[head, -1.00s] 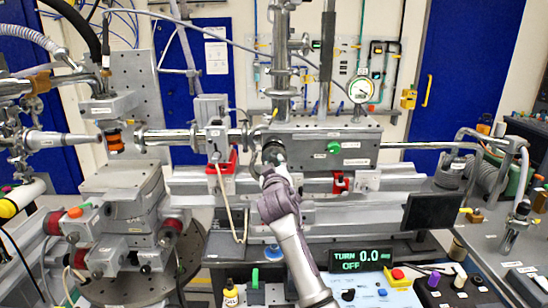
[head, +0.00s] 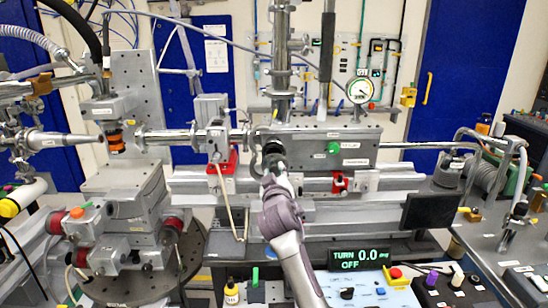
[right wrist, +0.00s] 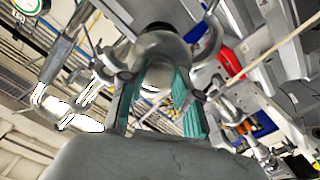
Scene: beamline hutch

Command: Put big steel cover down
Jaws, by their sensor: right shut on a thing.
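My right gripper (head: 275,174) is in front of the long grey chamber box (head: 305,146), near its left end. It is shut on the big steel cover (head: 273,159), a small grey round piece in the head view. In the right wrist view the cover (right wrist: 160,45) shows as a rounded grey body with its knob between the teal fingertips of the right gripper (right wrist: 158,100). A curved steel rim (right wrist: 213,38) shows beside the cover there; I cannot tell whether they touch. My left gripper is not in the head view.
A panel reading TURN 0.0 OFF (head: 361,257) and a pale control box with a red button (head: 395,273) stand below right. A dark screen (head: 430,211) stands right of the rail. The right-hand bench (head: 490,243) has some bare room.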

